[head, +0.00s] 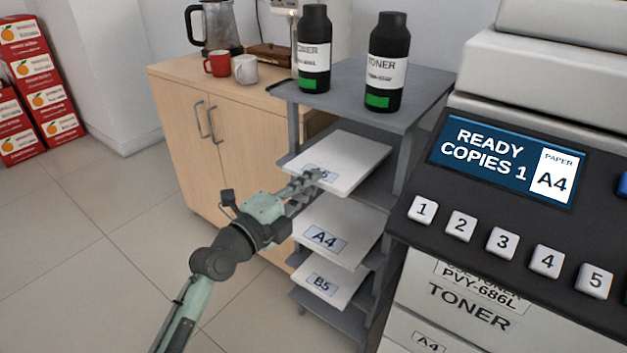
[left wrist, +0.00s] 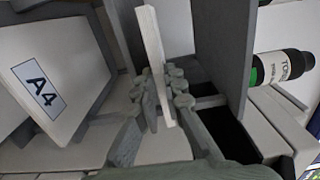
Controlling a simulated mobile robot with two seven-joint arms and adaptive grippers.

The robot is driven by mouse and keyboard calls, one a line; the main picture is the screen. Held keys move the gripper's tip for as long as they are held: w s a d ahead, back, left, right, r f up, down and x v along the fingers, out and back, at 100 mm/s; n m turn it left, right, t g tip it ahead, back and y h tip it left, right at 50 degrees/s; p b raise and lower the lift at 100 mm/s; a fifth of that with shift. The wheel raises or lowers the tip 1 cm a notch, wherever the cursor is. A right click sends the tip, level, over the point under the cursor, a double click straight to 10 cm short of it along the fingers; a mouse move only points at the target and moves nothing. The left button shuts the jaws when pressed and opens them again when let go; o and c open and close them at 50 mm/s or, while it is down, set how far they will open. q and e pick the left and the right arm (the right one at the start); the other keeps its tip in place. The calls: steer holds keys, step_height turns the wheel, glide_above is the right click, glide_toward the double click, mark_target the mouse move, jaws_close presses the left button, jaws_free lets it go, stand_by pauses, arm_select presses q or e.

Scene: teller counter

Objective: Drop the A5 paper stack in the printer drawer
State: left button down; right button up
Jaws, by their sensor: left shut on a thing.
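The A5 paper stack (head: 345,160) is a white slab at the upper shelf level of the grey rack, with its label partly hidden by my fingers. My left gripper (head: 308,184) is shut on its front edge. In the left wrist view the stack (left wrist: 152,45) shows edge-on between the fingers (left wrist: 162,95). I cannot tell whether it still rests on the shelf. The printer (head: 500,225) stands at the right; its screen reads READY, COPIES 1, PAPER A4. A drawer front labelled A4 (head: 415,335) shows low on it; no open drawer shows. My right gripper is not in view.
The A4 stack (head: 350,232) and B5 stack (head: 335,281) lie on lower shelves. Two toner bottles (head: 314,50) (head: 388,62) stand on the rack top (head: 420,88). A wooden cabinet (head: 180,105) holds mugs and a coffee pot.

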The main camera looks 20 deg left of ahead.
arm_select(q)
steer(key=s+a+r, duration=0.2)
steer(key=s, duration=0.4)
steer(key=s+a+r+p, duration=0.1)
steer(key=s+a+r, duration=0.1)
steer(key=s, duration=0.4)
steer(key=shift+r, duration=0.4)
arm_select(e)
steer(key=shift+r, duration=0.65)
arm_select(q)
steer(key=shift+a, duration=0.15)
